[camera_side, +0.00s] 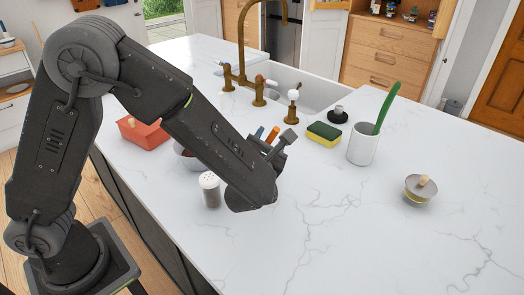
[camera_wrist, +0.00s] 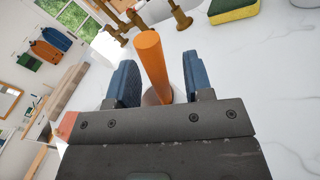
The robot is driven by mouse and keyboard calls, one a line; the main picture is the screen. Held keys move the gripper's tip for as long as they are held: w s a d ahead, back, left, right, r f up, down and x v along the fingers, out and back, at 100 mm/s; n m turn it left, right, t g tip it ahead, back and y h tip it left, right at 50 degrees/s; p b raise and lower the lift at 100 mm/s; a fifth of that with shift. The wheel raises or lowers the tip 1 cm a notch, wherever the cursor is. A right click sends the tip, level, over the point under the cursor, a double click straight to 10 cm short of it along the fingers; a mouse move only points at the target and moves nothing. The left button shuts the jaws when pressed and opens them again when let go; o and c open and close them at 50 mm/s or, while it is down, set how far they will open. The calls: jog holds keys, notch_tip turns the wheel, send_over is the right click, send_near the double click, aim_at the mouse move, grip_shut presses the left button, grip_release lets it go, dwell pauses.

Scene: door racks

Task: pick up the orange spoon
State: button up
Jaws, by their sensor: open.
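The orange spoon (camera_wrist: 152,62) shows in the wrist view as a thick orange handle standing up between the two blue fingers of my gripper (camera_wrist: 158,66). A gap shows on each side of the handle, so the gripper is open around it and not closed on it. The lower end of the spoon meets a pale round container (camera_wrist: 153,97), mostly hidden behind the fingers and handle. In the side view a small orange part of the spoon (camera_side: 272,134) shows beyond my wrist; my arm hides the rest.
A white cup (camera_side: 363,147) with a green utensil (camera_side: 386,108) stands right of my gripper. A sponge (camera_side: 324,132) lies behind. A shaker (camera_side: 210,190) and a partly hidden bowl (camera_side: 187,158) stand close to my arm.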

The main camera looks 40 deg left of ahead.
jog(key=shift+x, duration=0.9)
grip_shut()
